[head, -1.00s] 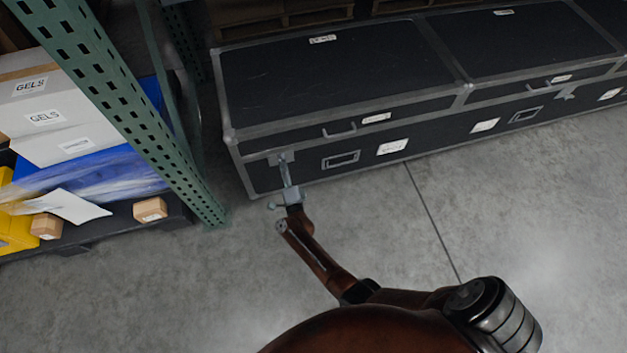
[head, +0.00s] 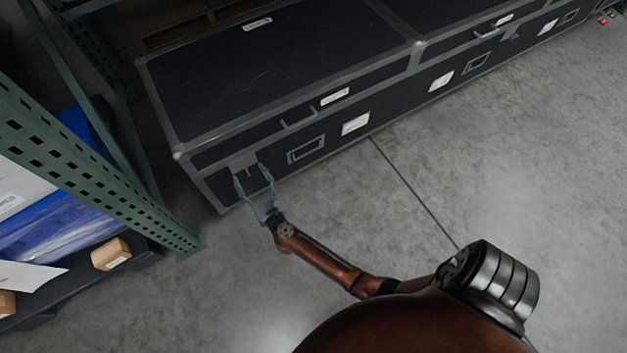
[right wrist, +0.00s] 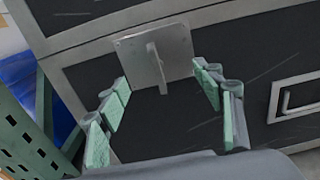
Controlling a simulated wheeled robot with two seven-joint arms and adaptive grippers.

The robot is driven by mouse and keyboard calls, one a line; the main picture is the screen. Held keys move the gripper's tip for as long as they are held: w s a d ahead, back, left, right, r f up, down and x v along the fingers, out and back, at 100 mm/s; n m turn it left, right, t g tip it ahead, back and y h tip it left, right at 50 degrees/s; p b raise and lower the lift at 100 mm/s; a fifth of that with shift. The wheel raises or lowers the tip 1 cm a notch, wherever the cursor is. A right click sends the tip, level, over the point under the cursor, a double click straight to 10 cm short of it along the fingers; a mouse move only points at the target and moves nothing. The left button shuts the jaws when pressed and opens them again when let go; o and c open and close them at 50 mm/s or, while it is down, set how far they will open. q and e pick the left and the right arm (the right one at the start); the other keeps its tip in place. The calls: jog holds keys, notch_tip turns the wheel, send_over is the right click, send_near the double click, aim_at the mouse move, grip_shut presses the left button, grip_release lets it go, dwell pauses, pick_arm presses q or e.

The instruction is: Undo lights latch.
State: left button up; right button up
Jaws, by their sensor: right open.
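A long black case (head: 270,80) with grey metal edging stands on the floor, its lid down. A grey latch plate (head: 243,160) with a raised tab is on its front face near the left end. The plate also shows in the right wrist view (right wrist: 155,55), upper centre, with its tab standing out. My right gripper (head: 254,182) is open in front of this latch. In the right wrist view its green-padded fingers (right wrist: 163,88) are spread to either side of and below the plate, with nothing between them. My left gripper is not in view.
A green perforated rack post (head: 85,150) stands close left of the case. Blue wrapped goods (head: 60,220) and a small cardboard box (head: 111,254) are beside it. A similar case adjoins at right. Bare concrete floor (head: 440,180) lies in front.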

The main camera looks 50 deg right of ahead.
jog(key=s+a+n+y+p, duration=0.1)
jog(key=s+a+n+p, duration=0.1)
jog(key=s+n+p, duration=0.45)
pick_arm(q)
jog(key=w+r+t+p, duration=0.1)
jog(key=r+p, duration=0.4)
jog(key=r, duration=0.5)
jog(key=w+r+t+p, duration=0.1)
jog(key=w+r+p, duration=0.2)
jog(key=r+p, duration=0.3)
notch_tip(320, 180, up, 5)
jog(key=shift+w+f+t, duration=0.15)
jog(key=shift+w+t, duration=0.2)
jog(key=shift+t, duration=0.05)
pick_arm(e)
jog(key=s+d+f+n+g+y, duration=0.1)
jog(key=s+f+n+g, duration=0.1)
jog(key=s+f+n, duration=0.2)
jog(key=s+f+n+g+y, duration=0.2)
jog(key=s+f+n, duration=0.2)
jog(key=s+n, duration=0.3)
jog(key=s+d+f+n+g+y, duration=0.1)
jog(key=s+f+n, duration=0.3)
jog(key=s, duration=0.9)
jog(key=n+g+y, duration=0.1)
jog(key=n, duration=0.1)
jog(key=shift+d+f+n, duration=0.3)
jog(key=shift+d+n, duration=0.05)
